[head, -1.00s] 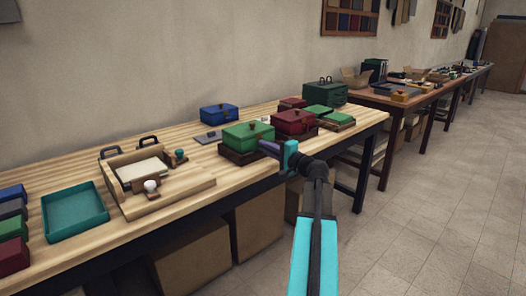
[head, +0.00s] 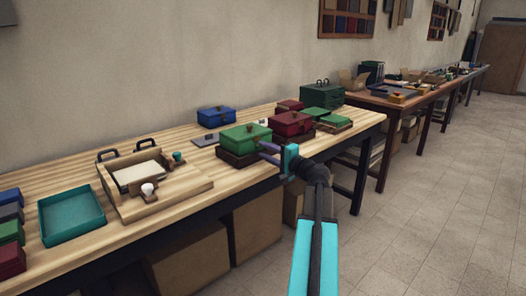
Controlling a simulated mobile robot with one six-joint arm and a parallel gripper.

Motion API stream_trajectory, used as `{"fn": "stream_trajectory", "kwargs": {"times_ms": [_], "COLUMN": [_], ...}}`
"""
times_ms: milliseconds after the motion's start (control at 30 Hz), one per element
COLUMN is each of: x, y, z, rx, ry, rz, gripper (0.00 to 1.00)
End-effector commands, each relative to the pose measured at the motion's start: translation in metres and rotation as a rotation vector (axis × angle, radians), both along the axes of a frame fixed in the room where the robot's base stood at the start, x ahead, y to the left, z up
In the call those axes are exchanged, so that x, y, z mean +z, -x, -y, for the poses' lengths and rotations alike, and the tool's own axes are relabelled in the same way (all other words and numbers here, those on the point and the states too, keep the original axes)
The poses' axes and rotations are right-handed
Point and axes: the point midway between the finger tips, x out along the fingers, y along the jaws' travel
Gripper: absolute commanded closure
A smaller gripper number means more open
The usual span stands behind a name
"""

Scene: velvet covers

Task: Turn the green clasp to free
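A green velvet box (head: 245,139) sits on a dark base on the wooden workbench, with a small brass-coloured clasp (head: 251,128) showing near its upper right part. My gripper (head: 268,148) reaches in from the lower right, its tip at the right side of the green box. I cannot tell whether it touches the box or the clasp. Its fingers are small and partly hidden by the teal wrist, so their opening is not clear. Two lower green pieces (head: 325,117) lie farther back, to the right of a red box.
A red box (head: 290,123) stands close behind my gripper. A blue box (head: 216,117), a dark green case (head: 321,95), a teal tray (head: 71,215) and a wooden press with stamps (head: 150,180) share the bench. Floor to the right is clear.

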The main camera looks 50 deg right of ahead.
Motion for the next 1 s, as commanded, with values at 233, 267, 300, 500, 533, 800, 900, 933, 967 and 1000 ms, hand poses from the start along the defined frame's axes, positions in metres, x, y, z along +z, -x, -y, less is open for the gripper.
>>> {"fn": "stream_trajectory", "kwargs": {"times_ms": [233,267,300,500,533,800,900,933,967,1000], "x": [0.0,0.0,0.0,0.0,0.0,0.0,0.0,0.0,0.0,0.0], "y": [0.036,0.041,0.047,0.08,0.085,0.116,0.121,0.122,0.123,0.123], "z": [-0.003,-0.004,-0.005,-0.006,-0.007,-0.009,-0.009,-0.009,-0.009,-0.009], "rx": [-0.004,-0.003,-0.003,-0.004,-0.004,-0.002,-0.002,-0.001,-0.001,-0.001], "ry": [0.0,0.0,0.0,0.0,0.0,0.0,0.001,0.001,0.001,0.001], "rz": [0.0,0.0,0.0,0.0,0.0,0.0,0.0,0.0,0.0,0.0], "gripper": [0.7,0.7,0.7,0.7,0.7,0.7,0.7,0.7,0.7,0.7]}}
